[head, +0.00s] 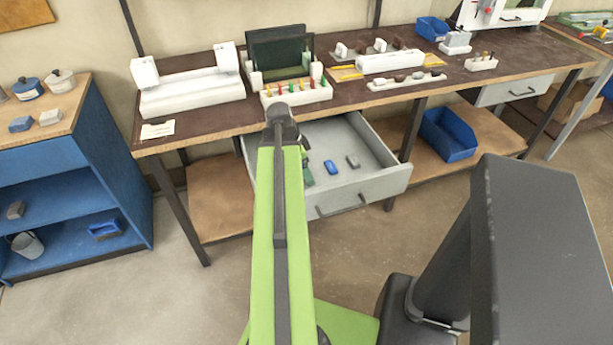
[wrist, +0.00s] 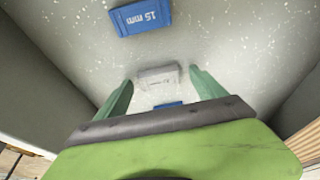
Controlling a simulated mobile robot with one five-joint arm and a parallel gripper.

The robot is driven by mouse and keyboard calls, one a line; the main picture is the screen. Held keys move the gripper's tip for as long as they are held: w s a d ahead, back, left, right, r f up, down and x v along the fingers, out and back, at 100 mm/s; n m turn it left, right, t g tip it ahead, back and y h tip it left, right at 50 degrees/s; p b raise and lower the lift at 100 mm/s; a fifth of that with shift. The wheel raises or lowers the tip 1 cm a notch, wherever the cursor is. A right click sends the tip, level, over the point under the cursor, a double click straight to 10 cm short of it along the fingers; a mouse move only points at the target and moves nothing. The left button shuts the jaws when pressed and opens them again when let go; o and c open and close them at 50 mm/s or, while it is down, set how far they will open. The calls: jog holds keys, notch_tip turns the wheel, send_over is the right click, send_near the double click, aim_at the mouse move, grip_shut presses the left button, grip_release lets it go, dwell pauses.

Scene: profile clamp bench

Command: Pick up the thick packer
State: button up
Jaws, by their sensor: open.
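In the wrist view a blue block marked "15 mm" (wrist: 142,17) lies on the drawer floor beyond my fingertips. A pale grey block (wrist: 158,76) lies between the green fingers of my open gripper (wrist: 161,78), with gaps on both sides. A small blue piece (wrist: 168,104) shows behind it, mostly hidden by my gripper. In the head view a blue block (head: 331,167) and a grey block (head: 353,161) lie in the open drawer, right of my gripper (head: 307,168), which my arm partly hides. I cannot tell which block is the thick packer.
The grey drawer (head: 362,192) is pulled out under the brown bench (head: 215,124); its walls surround my gripper. White fixtures and a peg rack (head: 296,92) stand on the bench above. A blue bin (head: 448,136) is on the lower shelf. A blue cabinet (head: 75,215) stands left.

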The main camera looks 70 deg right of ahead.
jog(key=c, duration=1.4)
jog(key=shift+r, duration=0.1)
